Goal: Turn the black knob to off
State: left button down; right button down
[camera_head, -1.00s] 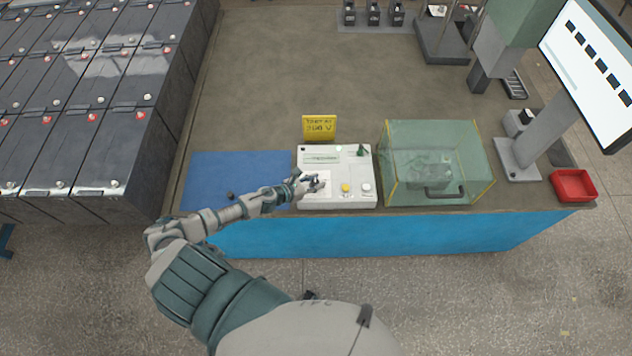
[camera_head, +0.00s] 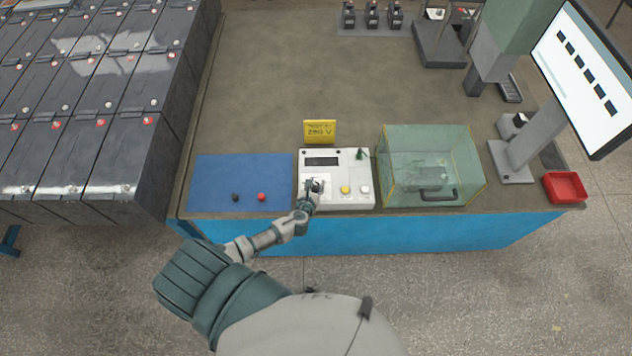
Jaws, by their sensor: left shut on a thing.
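The white control box (camera_head: 350,196) stands on the bench near its front edge. It has a dark display, a yellow button (camera_head: 345,189) and a white button (camera_head: 365,190). My left gripper (camera_head: 315,185) is over the left part of the box's face, shut on the black knob, which it mostly hides. I cannot read the knob's setting. The dark display (camera_head: 322,161) shows no readable text. My right gripper is not in view.
A blue mat (camera_head: 215,178) with a black and a red piece lies left of the box. A yellow voltage sign (camera_head: 320,131) stands behind it. A clear green-tinted case (camera_head: 450,165) stands close on the right, with a red tray (camera_head: 565,187) beyond.

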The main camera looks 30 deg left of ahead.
pick_arm(q)
jog(key=y, duration=0.1)
jog(key=n, duration=0.1)
jog(key=n+g+y, duration=0.1)
jog(key=shift+s+d+f+y+p, duration=0.15)
jog(key=shift+s+f+y+p, duration=0.05)
jog(key=shift+f+y+p, duration=0.1)
jog(key=shift+n+g+y, duration=0.6)
jog(key=shift+n+y, duration=0.4)
jog(key=shift+n, duration=0.2)
jog(key=c, duration=1)
grip_release()
jog(key=shift+f, duration=0.1)
jog(key=shift+o, duration=1.2)
jog(key=shift+w+r, duration=0.1)
jog(key=shift+r, duration=0.1)
